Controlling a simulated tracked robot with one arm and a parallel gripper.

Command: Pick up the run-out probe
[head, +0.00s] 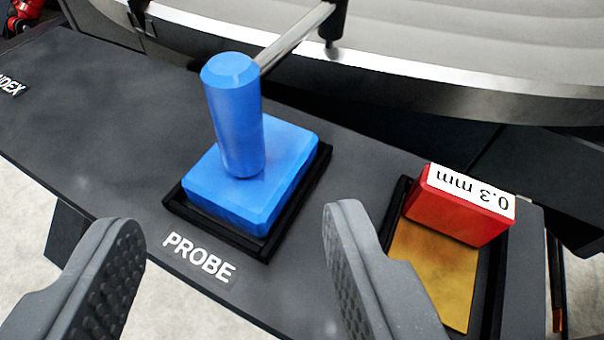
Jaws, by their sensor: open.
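The run-out probe (235,125) is blue, with a square base and an upright post. It sits in a black-framed holder (265,252) above the white label PROBE. A metal rod (292,42) reaches from near the top of the post up and right to a dark tip by the disc's rim. My gripper (235,240) is open and empty. Its two grey fingers are in the foreground, one to the left and one to the right of the label, nearer the camera than the probe. Neither finger appears to touch the probe.
A red block (455,212) marked 0.3 mm sits in a black tray at the right, with a yellow-brown plate (432,270) beside it. A large grey disc (450,50) with a bright rim fills the back. The dark shelf (95,125) is clear left of the probe.

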